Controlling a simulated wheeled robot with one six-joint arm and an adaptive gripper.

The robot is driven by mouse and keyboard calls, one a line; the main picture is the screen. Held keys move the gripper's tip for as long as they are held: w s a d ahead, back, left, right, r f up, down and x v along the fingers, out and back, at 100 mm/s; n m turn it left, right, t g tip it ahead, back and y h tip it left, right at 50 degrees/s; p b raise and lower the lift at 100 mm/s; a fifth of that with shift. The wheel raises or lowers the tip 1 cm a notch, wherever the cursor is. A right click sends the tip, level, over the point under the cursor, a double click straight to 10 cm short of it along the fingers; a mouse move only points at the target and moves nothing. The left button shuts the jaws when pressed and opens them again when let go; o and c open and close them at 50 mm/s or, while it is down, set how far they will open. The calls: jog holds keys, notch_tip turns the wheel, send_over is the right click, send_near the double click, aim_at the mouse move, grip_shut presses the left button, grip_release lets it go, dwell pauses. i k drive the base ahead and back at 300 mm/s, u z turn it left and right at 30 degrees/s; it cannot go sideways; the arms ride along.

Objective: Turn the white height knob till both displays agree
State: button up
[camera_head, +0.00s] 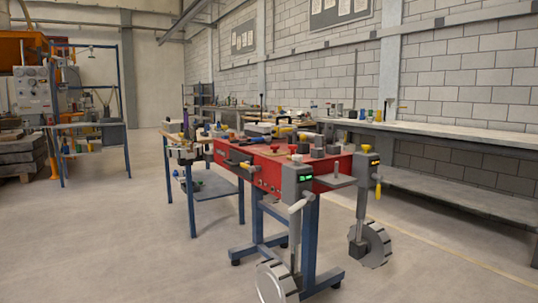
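A red-sided sandbed (232,165) stands on blue legs in the middle of the head view. Two grey upright units are at its near right end. The nearer unit shows a small lit green display (305,178); its digits are too small to read. A whitish knob or handle (298,205) sticks out below that display. The farther unit has a small display (374,162), also unreadable, and a yellow handle (378,190). Whether the displays agree cannot be told. My gripper is not in view.
A long workbench (450,133) lines the right wall. A blue-framed rack (125,95) stands at left. The floor at front left is clear.

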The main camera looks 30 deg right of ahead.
aim_at(297, 158)
jog(key=z, duration=0.2)
jog(key=i, duration=0.7)
jog(key=z, duration=0.95)
jog(key=i, duration=0.4)
jog(key=z, duration=0.35)
